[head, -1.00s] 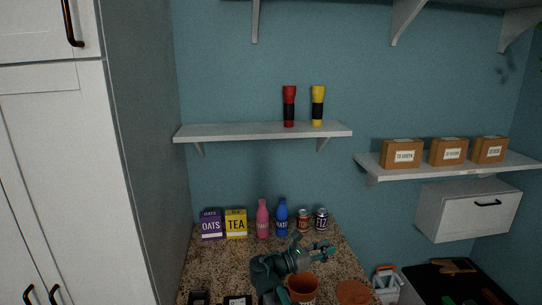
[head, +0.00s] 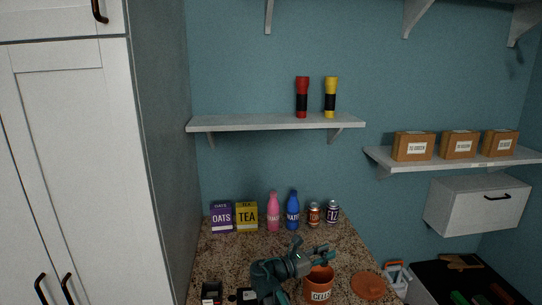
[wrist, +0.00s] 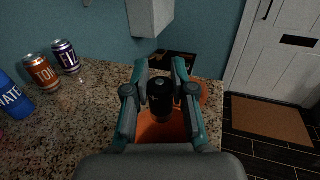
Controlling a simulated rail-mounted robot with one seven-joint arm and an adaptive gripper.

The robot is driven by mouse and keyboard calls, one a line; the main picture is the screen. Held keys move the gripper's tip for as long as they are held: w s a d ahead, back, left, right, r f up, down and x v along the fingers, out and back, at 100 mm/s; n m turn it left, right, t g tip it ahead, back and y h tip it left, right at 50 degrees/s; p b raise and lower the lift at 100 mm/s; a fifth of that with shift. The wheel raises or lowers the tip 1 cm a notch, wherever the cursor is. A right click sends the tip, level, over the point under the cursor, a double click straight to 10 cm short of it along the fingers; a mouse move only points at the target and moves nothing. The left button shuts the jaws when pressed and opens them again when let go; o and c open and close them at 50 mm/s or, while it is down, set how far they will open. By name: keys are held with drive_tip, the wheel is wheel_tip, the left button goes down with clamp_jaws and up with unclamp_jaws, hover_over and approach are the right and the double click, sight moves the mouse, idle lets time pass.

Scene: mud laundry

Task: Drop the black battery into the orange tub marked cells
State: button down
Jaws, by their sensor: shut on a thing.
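The black battery (wrist: 160,92) is upright between the fingers of my gripper (wrist: 160,78) in the wrist view, and the gripper is shut on it. The orange tub (wrist: 150,130) shows below and behind the battery in that view, partly hidden by the battery and fingers. In the head view, the orange tub marked CELLS (head: 318,294) stands on the counter, and my gripper (head: 324,255) is at or above its rim. The battery cannot be made out clearly in the head view.
An orange round lid (head: 368,285) lies right of the tub. Cans (head: 314,215), bottles (head: 273,212) and boxes (head: 221,218) line the back of the counter. Dark items (head: 211,293) sit at the front left. A shelf (head: 275,123) with two torches hangs above.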

drive_tip(key=shift+f, duration=0.45)
drive_tip(key=c, duration=0.9)
unclamp_jaws()
drive_tip(key=v, duration=1.2)
